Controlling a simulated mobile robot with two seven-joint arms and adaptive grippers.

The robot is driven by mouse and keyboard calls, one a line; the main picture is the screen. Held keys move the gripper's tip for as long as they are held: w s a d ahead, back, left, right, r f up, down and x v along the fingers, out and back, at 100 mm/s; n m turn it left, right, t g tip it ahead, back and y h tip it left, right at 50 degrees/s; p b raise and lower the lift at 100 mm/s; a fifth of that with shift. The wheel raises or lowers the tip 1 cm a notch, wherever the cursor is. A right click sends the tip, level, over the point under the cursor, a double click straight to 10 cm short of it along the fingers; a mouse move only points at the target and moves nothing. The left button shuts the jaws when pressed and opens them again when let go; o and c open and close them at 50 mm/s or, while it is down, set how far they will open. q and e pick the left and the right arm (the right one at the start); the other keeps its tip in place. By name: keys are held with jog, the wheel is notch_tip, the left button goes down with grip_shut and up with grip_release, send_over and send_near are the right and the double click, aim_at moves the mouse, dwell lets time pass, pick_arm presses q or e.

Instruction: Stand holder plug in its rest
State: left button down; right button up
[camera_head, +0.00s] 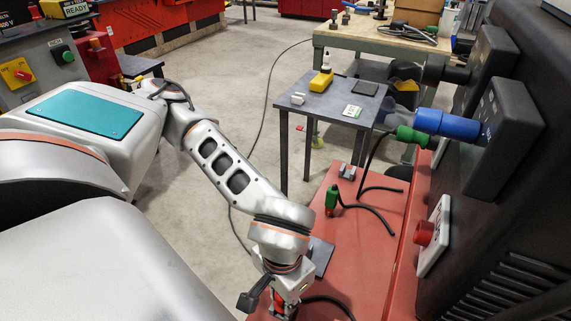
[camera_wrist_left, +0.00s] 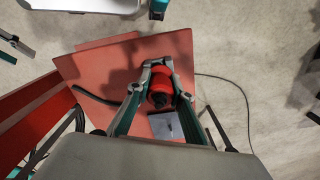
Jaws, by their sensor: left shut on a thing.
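My left gripper (camera_head: 279,306) is low over the near end of the red table, at the bottom of the head view. In the left wrist view my left gripper (camera_wrist_left: 158,72) is shut on a red plug (camera_wrist_left: 160,86) with a dark end. The red plug (camera_head: 278,301) is mostly hidden by the gripper in the head view. A grey plate (camera_wrist_left: 166,127) lies on the red table close to the plug, and it shows in the head view as a dark plate (camera_head: 321,256) behind the wrist. I cannot tell whether the plug touches anything below. My right gripper is in neither view.
On the red table (camera_head: 375,245) stand a green plug (camera_head: 332,198) with a black cable and a small grey block (camera_head: 347,171). A blue connector (camera_head: 445,124) sticks out of the dark machine at right. A red knob (camera_head: 424,232) is below it.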

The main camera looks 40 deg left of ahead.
pick_arm(q)
jog(key=shift+f, duration=0.3)
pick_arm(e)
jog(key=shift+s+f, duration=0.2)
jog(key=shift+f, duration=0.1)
pick_arm(q)
jog(key=c, duration=1.7)
grip_release()
jog(key=shift+r, duration=0.2)
jog(key=shift+r+p, duration=0.85)
jog(key=shift+r, duration=0.55)
jog(key=shift+r+p, duration=1.7)
jog(key=shift+r, duration=1.25)
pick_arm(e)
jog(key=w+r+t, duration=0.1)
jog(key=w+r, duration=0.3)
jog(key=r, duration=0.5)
